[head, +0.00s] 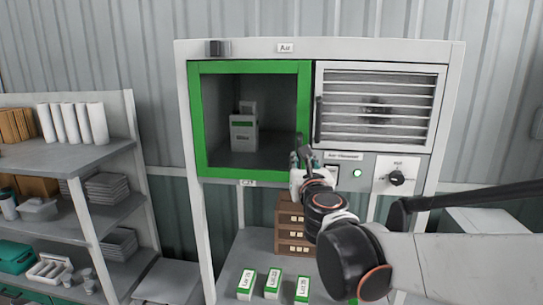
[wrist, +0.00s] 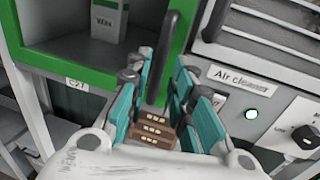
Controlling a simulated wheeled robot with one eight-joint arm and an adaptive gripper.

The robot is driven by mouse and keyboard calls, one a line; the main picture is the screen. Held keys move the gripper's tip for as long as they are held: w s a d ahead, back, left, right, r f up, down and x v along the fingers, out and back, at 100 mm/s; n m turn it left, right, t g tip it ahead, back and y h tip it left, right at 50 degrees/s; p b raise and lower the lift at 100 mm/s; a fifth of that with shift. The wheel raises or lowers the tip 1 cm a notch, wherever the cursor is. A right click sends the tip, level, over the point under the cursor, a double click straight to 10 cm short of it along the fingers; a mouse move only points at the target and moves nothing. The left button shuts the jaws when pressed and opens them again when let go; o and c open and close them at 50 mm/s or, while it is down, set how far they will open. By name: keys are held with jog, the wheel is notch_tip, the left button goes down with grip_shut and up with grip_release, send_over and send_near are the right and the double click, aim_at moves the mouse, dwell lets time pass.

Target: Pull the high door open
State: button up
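The high door is a green frame (head: 306,95) around a see-through middle, at the upper left of the white cabinet; it looks shut. Its frame also shows in the wrist view (wrist: 75,72). A dark upright bar handle (wrist: 176,35) stands at the frame's right side. My gripper (head: 301,154) is at the door's lower right corner. In the wrist view its teal fingers (wrist: 164,66) are spread, with the lower part of the handle between them in the picture. A gap shows on each side of the bar; I cannot tell any contact.
A louvred panel (head: 380,108) and a knob (head: 397,178) are right of the door. Below stand a small brown drawer unit (head: 287,222) and several green-white boxes (head: 273,284). A loaded shelf rack (head: 75,155) is at left.

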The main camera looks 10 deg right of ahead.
aim_at(299, 158)
jog(key=shift+w+d+p, duration=0.15)
jog(key=shift+w, duration=1.15)
jog(key=shift+w+d+p, duration=0.15)
jog(key=shift+w, duration=1.15)
grip_shut()
